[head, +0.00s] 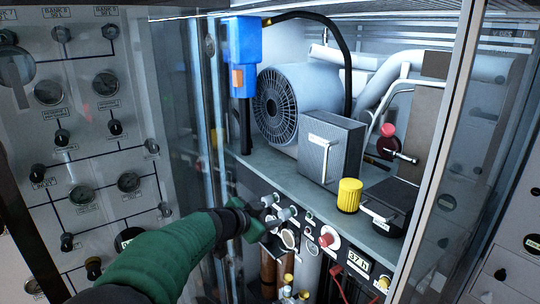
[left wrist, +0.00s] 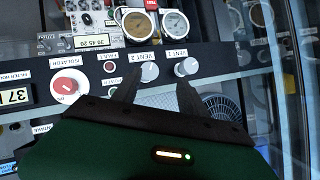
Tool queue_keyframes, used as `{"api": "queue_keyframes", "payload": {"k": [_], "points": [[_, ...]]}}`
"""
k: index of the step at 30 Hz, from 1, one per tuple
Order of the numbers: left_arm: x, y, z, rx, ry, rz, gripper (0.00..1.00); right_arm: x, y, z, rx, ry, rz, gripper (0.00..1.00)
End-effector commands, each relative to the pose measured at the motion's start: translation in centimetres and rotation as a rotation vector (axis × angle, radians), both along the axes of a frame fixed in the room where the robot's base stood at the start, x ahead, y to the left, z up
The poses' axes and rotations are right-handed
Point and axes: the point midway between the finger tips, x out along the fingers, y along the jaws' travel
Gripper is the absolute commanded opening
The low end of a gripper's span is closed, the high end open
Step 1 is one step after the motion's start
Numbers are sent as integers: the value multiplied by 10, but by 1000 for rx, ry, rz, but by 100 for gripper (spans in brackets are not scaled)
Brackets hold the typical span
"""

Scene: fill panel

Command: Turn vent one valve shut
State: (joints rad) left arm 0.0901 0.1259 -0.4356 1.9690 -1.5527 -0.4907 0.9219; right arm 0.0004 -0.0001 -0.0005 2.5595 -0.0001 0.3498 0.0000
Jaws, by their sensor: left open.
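The vent one valve is a grey round knob (left wrist: 186,66) on the dark panel strip, under a label that seems to read VENT 1. A similar grey knob (left wrist: 148,72), labelled VENT 2, sits beside it. In the head view the grey knobs (head: 286,213) are just beyond my left gripper (head: 258,221). My left gripper is open and empty; in the left wrist view its dark fingers (left wrist: 157,84) point at the strip. The VENT 2 knob shows between the fingers, and the vent one knob is by the right fingertip. Contact cannot be told. My right gripper is not in view.
A red isolator knob (head: 328,237) and a 37 H display (head: 358,261) lie right along the strip. A yellow cap (head: 349,195) and grey box (head: 331,147) stand on the shelf above. A blue device (head: 243,45) hangs above. A gauge panel (head: 85,130) is at left.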

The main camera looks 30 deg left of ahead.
Motion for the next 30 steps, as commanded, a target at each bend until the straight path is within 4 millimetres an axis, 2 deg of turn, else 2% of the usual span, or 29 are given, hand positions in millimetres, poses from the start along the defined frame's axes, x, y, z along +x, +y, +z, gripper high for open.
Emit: {"api": "queue_keyframes", "payload": {"k": [1,4,8,11,14,22,30], "points": [[-4,16,56,25,27,-37,50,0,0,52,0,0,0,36],[-20,40,87,56,117,-100,50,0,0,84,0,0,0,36],[-40,59,99,77,219,-130,50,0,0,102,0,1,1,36],[-44,64,94,81,251,-135,50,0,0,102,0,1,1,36],[-35,60,83,83,254,-136,50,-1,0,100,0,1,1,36],[16,50,41,86,254,-137,50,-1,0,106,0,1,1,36],[63,51,-1,83,250,-137,50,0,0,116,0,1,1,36]]}}
